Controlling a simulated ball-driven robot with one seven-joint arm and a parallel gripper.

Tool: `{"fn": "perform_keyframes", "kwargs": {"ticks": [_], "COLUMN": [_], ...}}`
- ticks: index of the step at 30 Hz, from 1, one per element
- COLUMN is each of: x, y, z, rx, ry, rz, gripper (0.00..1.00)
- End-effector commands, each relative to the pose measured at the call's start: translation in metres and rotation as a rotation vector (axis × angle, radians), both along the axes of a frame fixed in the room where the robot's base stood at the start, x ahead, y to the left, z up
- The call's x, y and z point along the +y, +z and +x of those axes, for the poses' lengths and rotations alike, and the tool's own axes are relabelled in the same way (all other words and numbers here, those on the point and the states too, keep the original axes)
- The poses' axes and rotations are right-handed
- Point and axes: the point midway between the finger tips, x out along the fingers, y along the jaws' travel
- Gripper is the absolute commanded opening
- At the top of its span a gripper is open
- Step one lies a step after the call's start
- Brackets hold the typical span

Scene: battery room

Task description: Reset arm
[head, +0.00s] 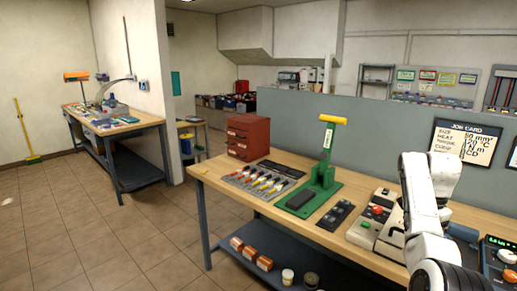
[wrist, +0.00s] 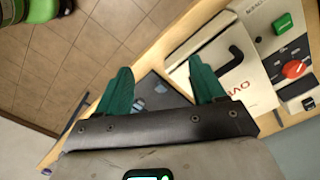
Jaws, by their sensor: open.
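My gripper (wrist: 160,82) shows in the wrist view with its two green fingers spread apart. It is open, and nothing is held between the fingers. A dark flat plate (wrist: 152,96) lies below and behind the fingers, apart from them as far as I can tell. In the head view my white arm (head: 430,195) is folded at the right, over the bench's right part. The fingers cannot be made out in the head view.
The wooden bench (head: 218,172) carries a red drawer cabinet (head: 247,137), a green press (head: 322,178) with a yellow handle, and a control box (head: 368,226). In the wrist view a red-knobbed box (wrist: 268,45) is at the right. Tiled floor (head: 130,240) is clear at left.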

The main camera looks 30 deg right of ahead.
Motion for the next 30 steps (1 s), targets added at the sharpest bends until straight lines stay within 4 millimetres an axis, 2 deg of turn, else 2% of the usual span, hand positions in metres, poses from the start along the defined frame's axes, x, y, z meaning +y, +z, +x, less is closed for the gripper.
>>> {"fn": "perform_keyframes", "kwargs": {"ticks": [8, 17, 23, 30], "x": [0.022, 0.066, 0.124, 0.206], "y": [-0.031, -0.083, -0.137, -0.191], "z": [0.001, -0.003, -0.019, -0.060], "rx": [0.008, 0.018, 0.029, 0.035], "ry": [0.083, 0.250, 0.468, 0.792], "rz": [-0.010, -0.033, -0.060, -0.090], "gripper": [0.69, 0.69, 0.69, 0.69]}}
